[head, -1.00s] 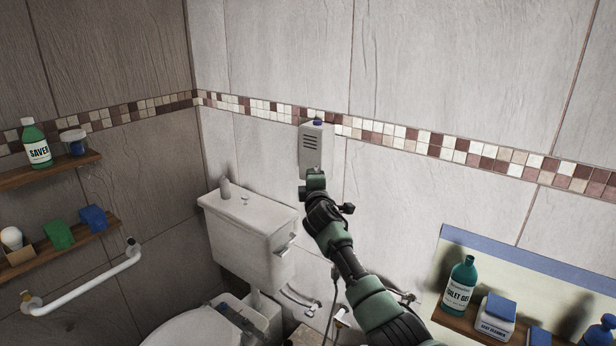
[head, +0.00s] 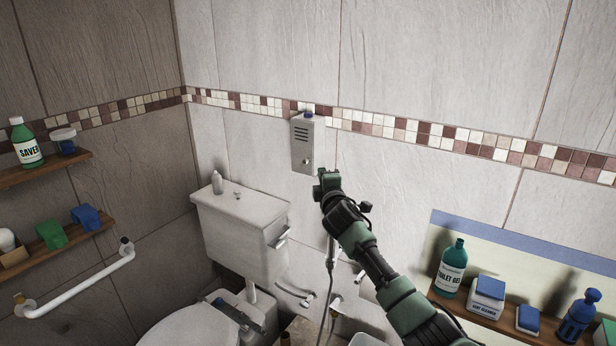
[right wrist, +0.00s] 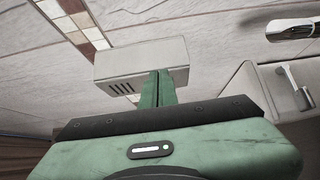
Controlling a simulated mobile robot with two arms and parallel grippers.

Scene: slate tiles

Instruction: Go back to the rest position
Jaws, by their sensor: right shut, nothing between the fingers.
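My right arm comes in from the lower right in the head view. Its green gripper (head: 326,180) is in front of the tiled wall, just below and right of a grey wall box (head: 302,150) with slots and a small knob. In the right wrist view the green fingers (right wrist: 158,88) are together and empty, overlapping the lower edge of the box (right wrist: 125,65) in the picture. I cannot tell any contact, and a gap shows in the head view. My left gripper is not in view.
A toilet cistern (head: 240,232) with a small bottle on top stands left of my arm. Shelves with bottles and boxes are at the left (head: 60,238) and lower right (head: 505,325). A white grab rail (head: 85,284) is on the left wall. Open space lies before the upper wall.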

